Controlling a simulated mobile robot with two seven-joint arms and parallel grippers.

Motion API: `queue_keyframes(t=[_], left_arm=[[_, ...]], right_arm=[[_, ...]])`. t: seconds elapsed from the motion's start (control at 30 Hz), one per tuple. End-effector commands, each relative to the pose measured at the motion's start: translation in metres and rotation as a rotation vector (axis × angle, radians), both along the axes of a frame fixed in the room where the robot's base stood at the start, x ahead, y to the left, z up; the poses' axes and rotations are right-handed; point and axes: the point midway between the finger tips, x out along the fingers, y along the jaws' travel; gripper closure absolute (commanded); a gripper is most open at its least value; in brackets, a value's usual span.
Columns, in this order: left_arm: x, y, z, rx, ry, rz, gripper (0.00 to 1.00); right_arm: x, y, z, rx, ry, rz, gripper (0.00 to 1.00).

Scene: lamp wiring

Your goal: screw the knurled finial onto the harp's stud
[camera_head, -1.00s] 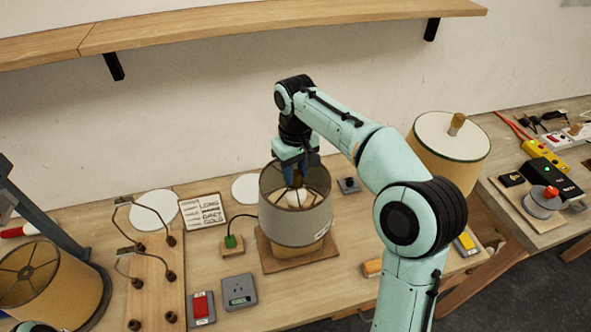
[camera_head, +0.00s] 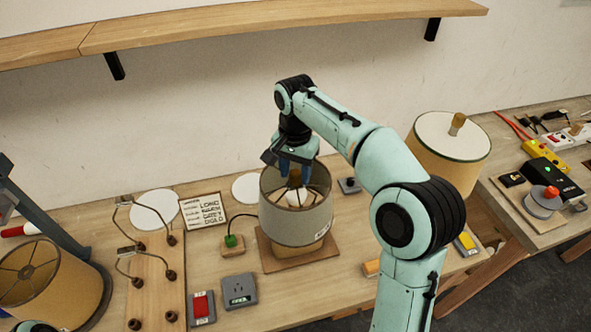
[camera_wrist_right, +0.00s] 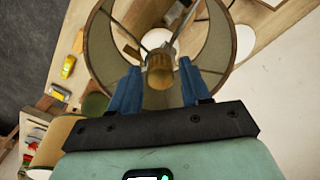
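The lamp with a grey drum shade (camera_head: 297,222) stands upright on a wooden board. The brass knurled finial (camera_wrist_right: 160,70) sits at the middle of the shade's top, where the spokes meet; it also shows in the head view (camera_head: 294,178). My right gripper (camera_head: 295,172) points down into the shade's top opening. Its blue fingers stand on either side of the finial, with narrow gaps showing in the right wrist view (camera_wrist_right: 159,76), so it looks open. The harp's stud is hidden under the finial. My left gripper is out of view.

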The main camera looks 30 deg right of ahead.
Motion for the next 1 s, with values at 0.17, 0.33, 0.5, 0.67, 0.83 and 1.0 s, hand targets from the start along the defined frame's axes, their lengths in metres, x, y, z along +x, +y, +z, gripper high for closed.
queue_keyframes(t=[0.17,0.33,0.5,0.67,0.83,1.0], left_arm=[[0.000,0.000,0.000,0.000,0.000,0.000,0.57],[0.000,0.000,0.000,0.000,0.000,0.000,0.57],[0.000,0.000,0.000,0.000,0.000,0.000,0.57],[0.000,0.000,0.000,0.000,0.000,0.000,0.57],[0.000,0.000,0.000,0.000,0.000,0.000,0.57],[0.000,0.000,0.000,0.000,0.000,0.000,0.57]], right_arm=[[0.000,0.000,0.000,-0.001,0.001,0.001,0.50],[0.000,0.000,0.000,-0.001,0.001,0.002,0.23],[0.000,0.000,0.000,-0.001,0.001,0.002,0.23],[0.000,0.000,0.008,-0.001,-0.001,0.003,0.23],[0.001,0.000,0.038,-0.001,-0.004,0.003,0.23],[0.001,0.000,0.073,-0.001,-0.003,0.001,0.23]])
